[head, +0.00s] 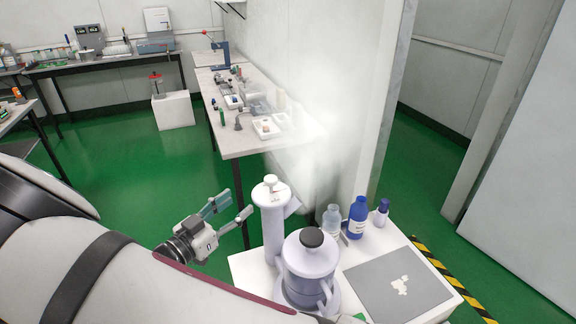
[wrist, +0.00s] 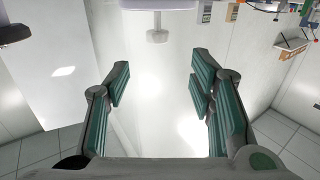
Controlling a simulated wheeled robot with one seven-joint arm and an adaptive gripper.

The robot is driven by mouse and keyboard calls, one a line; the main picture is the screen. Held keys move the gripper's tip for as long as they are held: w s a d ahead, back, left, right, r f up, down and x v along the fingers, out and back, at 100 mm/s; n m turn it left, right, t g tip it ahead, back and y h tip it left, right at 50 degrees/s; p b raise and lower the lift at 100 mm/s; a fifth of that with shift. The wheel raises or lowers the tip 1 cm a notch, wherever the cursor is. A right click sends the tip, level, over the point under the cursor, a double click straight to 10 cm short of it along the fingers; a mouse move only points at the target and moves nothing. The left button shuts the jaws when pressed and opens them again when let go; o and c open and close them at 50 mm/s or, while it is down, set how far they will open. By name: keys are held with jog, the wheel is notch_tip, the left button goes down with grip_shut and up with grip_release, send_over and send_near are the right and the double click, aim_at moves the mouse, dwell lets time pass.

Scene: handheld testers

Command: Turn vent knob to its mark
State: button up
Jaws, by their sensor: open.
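On a white cart top (head: 255,262) stands a lavender tester (head: 309,262) with a round black knob (head: 311,238) on top. Beside it is a taller lavender column (head: 268,222) with a white knob (head: 270,181). Which knob is the vent knob, and its mark, I cannot tell. My gripper (head: 240,201) is open and empty, left of the column in the head view, with a gap between. In the wrist view my gripper (wrist: 160,72) has spread teal-padded fingers; a pale stub (wrist: 157,36) shows beyond them at the top.
A clear bottle (head: 331,221), a blue bottle (head: 357,216) and a purple-capped bottle (head: 381,213) stand at the cart's back. A grey mat (head: 384,305) lies at right. A long bench (head: 240,144) with small items stands behind. Green floor is free at left.

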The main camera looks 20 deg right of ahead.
aim_at(266, 183)
jog(key=b+x, duration=0.1)
jog(key=x, duration=1.2)
jog(key=shift+d, duration=0.45)
jog(key=c, duration=1.2)
